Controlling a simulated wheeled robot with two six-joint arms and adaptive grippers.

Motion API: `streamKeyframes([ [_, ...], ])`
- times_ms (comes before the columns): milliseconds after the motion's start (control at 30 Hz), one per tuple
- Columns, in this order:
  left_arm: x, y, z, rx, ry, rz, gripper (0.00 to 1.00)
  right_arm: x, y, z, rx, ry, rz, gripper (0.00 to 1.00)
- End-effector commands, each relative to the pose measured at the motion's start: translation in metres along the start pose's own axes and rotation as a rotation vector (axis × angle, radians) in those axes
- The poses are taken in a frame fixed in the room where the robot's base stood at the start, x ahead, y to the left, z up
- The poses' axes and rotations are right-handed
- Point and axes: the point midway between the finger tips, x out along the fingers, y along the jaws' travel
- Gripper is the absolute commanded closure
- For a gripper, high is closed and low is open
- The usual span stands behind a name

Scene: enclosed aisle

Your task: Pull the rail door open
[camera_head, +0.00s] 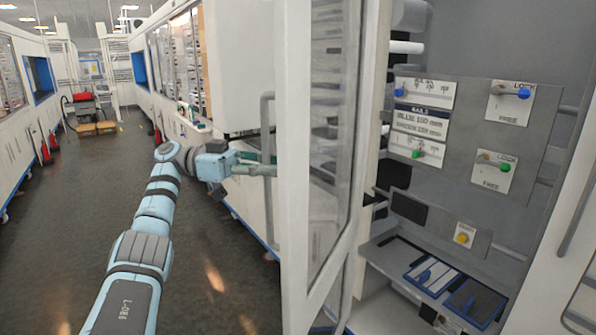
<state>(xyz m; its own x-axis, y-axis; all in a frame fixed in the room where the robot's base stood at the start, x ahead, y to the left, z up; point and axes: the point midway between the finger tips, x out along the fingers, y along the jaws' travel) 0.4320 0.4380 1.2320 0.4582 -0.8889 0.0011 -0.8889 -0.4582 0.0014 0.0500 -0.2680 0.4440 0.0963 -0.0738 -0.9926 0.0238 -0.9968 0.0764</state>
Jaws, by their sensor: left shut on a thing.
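The rail door is a tall white-framed panel (295,200) with a glass pane, standing in the middle of the view. A grey vertical bar handle (266,122) is on its left face. My left gripper (264,165) reaches in from the left and is shut on this handle, partway down the bar. The fingertips are small and partly merge with the bar. The door stands at an angle, and the cabinet interior shows to its right. My right gripper is not in view.
Right of the door, a grey panel (465,145) carries several coloured knobs and labels. Blue-edged trays (432,274) lie below it. The dark aisle floor (70,235) is clear at left. A red-and-black cart (88,112) and fire extinguishers (45,152) stand farther back.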

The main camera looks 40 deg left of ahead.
Motion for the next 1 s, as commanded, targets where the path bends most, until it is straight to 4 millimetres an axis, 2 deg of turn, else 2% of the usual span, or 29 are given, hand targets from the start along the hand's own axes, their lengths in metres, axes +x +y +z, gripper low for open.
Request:
streamKeyframes([
  [133, -0.0075, -0.0006, 0.0001, -0.001, -0.001, -0.005, 1.00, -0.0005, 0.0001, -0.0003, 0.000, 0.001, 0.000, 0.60],
  [433, -0.0076, -0.0006, 0.0005, -0.001, -0.002, -0.004, 1.00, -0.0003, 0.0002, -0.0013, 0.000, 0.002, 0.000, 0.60],
  [467, -0.0075, -0.0007, 0.0005, -0.001, -0.002, -0.004, 0.87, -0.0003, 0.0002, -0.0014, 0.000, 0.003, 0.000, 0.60],
  [600, -0.0070, -0.0008, 0.0004, -0.001, -0.002, -0.004, 0.67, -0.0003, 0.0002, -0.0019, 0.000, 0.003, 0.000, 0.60],
  [800, -0.0064, -0.0011, 0.0002, 0.000, -0.002, -0.003, 0.67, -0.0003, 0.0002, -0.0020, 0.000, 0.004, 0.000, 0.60],
  [867, -0.0063, -0.0012, 0.0003, 0.000, -0.002, -0.003, 0.75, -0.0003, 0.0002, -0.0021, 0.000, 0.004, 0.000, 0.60],
  [1000, -0.0067, -0.0033, 0.0025, -0.007, -0.003, -0.014, 0.97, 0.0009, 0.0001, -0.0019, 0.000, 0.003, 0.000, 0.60],
])
